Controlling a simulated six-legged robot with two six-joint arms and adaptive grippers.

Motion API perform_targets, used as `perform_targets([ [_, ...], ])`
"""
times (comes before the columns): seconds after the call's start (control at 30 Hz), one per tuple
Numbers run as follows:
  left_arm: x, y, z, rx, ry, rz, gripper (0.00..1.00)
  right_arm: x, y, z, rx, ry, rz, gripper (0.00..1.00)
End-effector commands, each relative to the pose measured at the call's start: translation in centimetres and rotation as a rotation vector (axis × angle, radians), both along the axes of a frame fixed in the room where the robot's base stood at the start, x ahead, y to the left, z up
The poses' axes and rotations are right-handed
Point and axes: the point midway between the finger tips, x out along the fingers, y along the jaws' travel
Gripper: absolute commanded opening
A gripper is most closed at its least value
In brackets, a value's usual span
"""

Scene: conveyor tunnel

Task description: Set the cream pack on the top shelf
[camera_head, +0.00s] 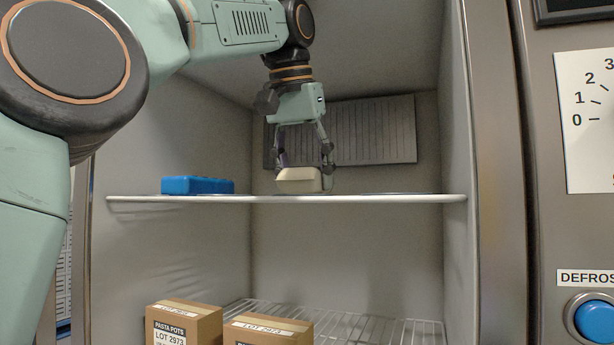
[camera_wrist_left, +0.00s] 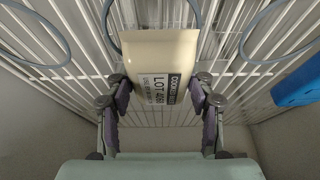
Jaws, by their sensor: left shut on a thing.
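The cream pack (camera_head: 299,180) is a small pale block at the level of the top shelf (camera_head: 400,198), near its middle. My left gripper (camera_head: 304,165) points down from above and is shut on the pack. In the left wrist view the cream pack (camera_wrist_left: 163,75) sits between the two fingers (camera_wrist_left: 163,100), with a printed label on its face. The white shelf wires show behind it. I cannot tell whether the pack's underside touches the shelf. My right gripper is in neither view.
A blue block (camera_head: 198,185) lies on the top shelf to the left; it also shows in the left wrist view (camera_wrist_left: 298,84). Grey rings (camera_wrist_left: 268,35) lie on the wires. Boxes (camera_head: 185,325) stand below by a lower rack (camera_head: 380,330). A vent panel (camera_head: 375,130) is behind. The shelf's right part looks free.

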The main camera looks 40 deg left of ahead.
Motion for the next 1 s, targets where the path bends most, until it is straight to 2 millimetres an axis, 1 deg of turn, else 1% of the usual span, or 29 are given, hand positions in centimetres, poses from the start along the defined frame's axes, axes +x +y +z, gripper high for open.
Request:
perform_targets([
  [0.17,0.0,0.0,-0.5,0.000,-0.001,0.000,0.00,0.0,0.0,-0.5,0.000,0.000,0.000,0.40],
  [0.2,0.0,0.0,-0.5,0.000,0.000,0.000,0.57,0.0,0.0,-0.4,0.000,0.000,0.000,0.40],
  [0.4,0.1,0.0,-0.5,0.000,-0.001,0.000,0.74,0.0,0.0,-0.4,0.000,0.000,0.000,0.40],
  [0.43,0.1,0.0,-0.5,0.000,-0.001,0.000,0.77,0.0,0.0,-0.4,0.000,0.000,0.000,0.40],
  [0.77,0.2,0.0,-0.4,0.000,-0.003,-0.001,0.77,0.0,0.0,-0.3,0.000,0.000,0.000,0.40],
  [0.87,0.2,0.0,0.0,0.000,-0.003,-0.001,0.77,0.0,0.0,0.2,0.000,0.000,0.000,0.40],
  [1.0,0.7,0.0,0.5,0.000,-0.002,-0.002,0.77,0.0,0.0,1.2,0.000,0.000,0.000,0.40],
])
